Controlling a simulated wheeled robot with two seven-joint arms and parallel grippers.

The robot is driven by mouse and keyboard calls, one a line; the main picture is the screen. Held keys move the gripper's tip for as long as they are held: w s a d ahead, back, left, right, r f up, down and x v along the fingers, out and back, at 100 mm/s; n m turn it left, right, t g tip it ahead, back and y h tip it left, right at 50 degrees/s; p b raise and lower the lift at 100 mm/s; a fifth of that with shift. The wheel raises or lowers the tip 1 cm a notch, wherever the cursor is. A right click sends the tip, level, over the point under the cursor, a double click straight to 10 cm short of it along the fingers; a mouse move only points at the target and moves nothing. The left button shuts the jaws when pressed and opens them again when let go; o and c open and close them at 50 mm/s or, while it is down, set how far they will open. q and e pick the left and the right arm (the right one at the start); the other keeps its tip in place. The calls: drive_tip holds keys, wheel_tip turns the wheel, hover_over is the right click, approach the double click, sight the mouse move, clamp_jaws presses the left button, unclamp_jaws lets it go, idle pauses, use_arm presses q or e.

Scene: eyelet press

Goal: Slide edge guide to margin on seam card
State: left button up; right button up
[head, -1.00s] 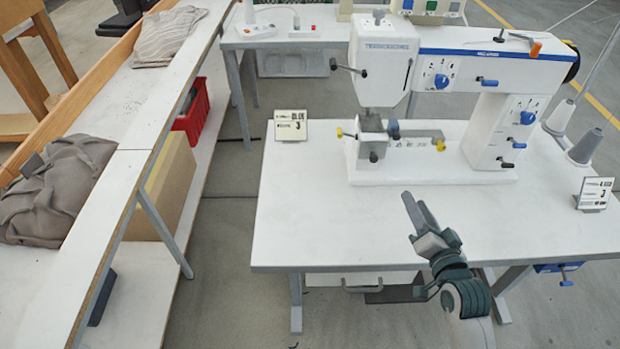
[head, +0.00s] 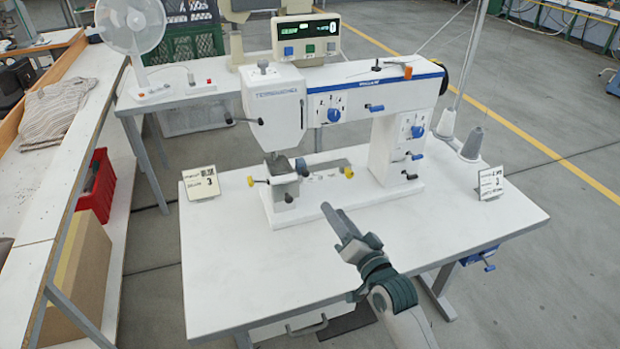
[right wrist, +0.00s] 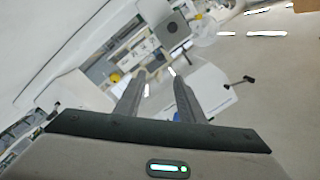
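The white sewing machine (head: 345,97) stands on the white table (head: 235,265) in the head view. At its needle end is a grey metal block (head: 284,187) with a yellow knob (head: 251,181) at its left. Another yellow knob (head: 348,172) sits on the bed to the right; I cannot tell which part is the edge guide. One small card (head: 203,183) stands left of the machine, another (head: 491,183) at the right; both seem to show a 3. My right gripper (head: 336,213) is in front of the bed, apart from it. Its fingers are apart and empty in the right wrist view (right wrist: 160,82). My left gripper is out of view.
Thread cones (head: 472,144) stand at the table's right rear. Behind are a fan (head: 131,25), a display box (head: 306,38) and a switch box (head: 199,85). A bench (head: 35,215) with cloth (head: 60,112) runs along the left. The table front is clear.

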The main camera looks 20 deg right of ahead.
sight(307, 175)
drive_tip(key=w+p, duration=0.1)
drive_tip(key=w, duration=0.4)
drive_tip(key=w+a+p, duration=0.1)
drive_tip(key=w, duration=0.4)
drive_tip(key=w+a+p, duration=0.1)
drive_tip(key=w, duration=0.4)
drive_tip(key=shift+w, duration=0.15)
drive_tip(key=shift+c, duration=0.3)
